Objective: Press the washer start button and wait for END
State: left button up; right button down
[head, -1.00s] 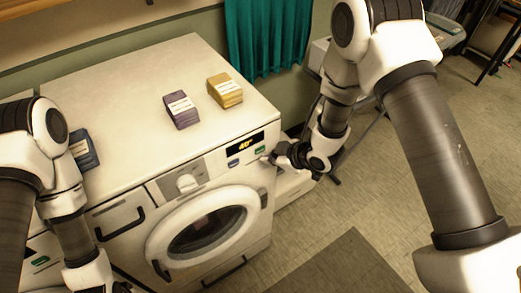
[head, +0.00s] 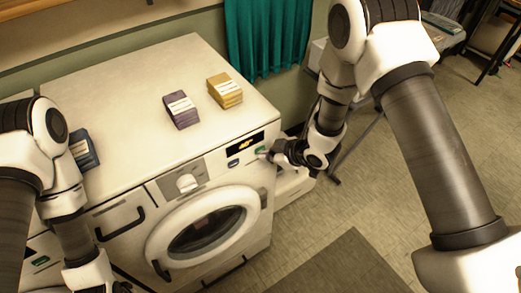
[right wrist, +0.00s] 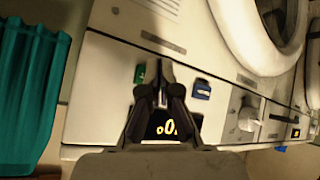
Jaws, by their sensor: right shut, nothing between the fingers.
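The white washer (head: 130,100) has a round door (head: 205,228) that is shut. Its panel has a knob (head: 187,182), a dark display (head: 245,144) with yellow characters, a blue button (head: 234,163) and a green button (head: 261,150). My right gripper (head: 267,155) is shut and empty, its tips at the green button; contact is unclear. In the right wrist view, the shut fingertips (right wrist: 158,68) lie just beside the green button (right wrist: 140,74), and the fingers partly hide the display (right wrist: 165,127). My left gripper (head: 122,288) is mostly cut off at the bottom edge.
A purple box (head: 181,110) and a yellow box (head: 225,90) stand on the washer top. A dark blue box (head: 83,150) lies near my left arm. A teal curtain (head: 267,35) hangs behind. The floor (head: 300,235) to the right is mostly open around a dark mat (head: 340,268).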

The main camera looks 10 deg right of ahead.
jog(key=shift+w+a, duration=0.1)
jog(key=shift+w, duration=0.2)
jog(key=shift+s, duration=0.1)
dwell(0.4)
jog(key=shift+s+d, duration=0.25)
jog(key=shift+s, duration=0.4)
jog(key=s, duration=0.1)
jog(key=s+d, duration=0.1)
jog(key=s, duration=0.2)
jog(key=shift+s+d+b, duration=0.3)
jog(key=shift+s+d, duration=0.05)
dwell(0.5)
